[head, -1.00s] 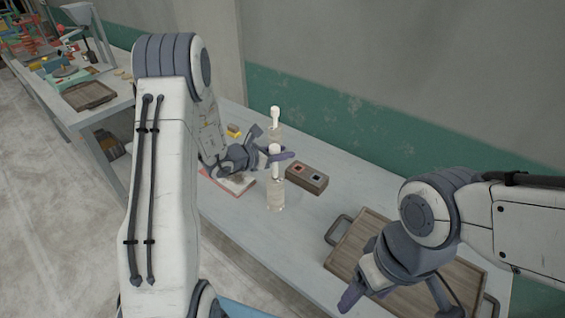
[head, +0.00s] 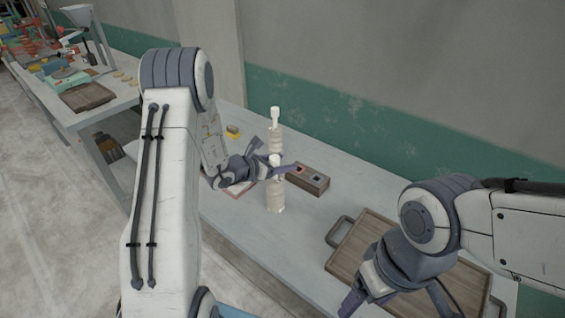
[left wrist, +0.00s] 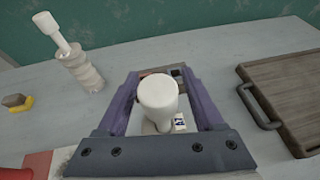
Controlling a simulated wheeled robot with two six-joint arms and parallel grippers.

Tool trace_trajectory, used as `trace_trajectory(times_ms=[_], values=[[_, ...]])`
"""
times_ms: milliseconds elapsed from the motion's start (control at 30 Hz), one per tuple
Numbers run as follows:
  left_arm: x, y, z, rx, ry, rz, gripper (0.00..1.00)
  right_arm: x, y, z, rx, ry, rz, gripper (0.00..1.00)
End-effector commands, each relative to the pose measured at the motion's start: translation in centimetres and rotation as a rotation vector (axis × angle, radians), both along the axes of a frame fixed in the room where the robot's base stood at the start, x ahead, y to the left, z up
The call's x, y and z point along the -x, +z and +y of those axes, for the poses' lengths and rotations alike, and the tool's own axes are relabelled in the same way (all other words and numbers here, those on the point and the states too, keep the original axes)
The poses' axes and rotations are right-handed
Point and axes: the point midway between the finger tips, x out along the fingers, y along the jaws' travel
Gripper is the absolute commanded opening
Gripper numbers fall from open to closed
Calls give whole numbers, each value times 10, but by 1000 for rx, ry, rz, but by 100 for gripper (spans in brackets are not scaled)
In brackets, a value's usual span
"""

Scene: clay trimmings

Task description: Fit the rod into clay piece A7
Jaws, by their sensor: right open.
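My left gripper (head: 280,166) is shut on a white rod (head: 276,158) and holds it upright over the front clay piece (head: 276,197), a pale ringed column on the table. In the left wrist view the rod's round top (left wrist: 158,92) is between the purple fingers (left wrist: 160,100). Its lower end is hidden, so I cannot tell how deep it sits in the clay. A second clay piece (head: 276,140) stands behind, with another white rod (head: 275,116) upright in it. My right gripper (head: 395,302) is open and empty over the wooden tray.
A wooden tray (head: 352,262) with dark handles lies at the right. A brown block (head: 310,180) with red and dark inlays is right of the front clay piece. A yellow-and-grey item (head: 233,131) and a red-edged board (head: 238,190) are at the left. Bare table lies in front.

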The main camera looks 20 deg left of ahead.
Motion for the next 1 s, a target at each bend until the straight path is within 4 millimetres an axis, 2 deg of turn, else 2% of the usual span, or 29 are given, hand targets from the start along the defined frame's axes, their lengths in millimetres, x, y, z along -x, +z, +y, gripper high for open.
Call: trace_trajectory(times_ms=[167, 200, 700, 1000], values=[[0, 5, 0, 0, 0, 0, 69, 0, 6, 0, 0, 0, 0, 73], [3, 4, 3, 0, 2, 0, 69, 0, 3, 0, 0, 0, 0, 73], [82, 41, 47, -1, 5, -2, 69, 0, -22, 0, 0, 0, 0, 73], [98, 49, 53, -1, -4, 0, 69, 0, -24, 0, 0, 0, 0, 73]])
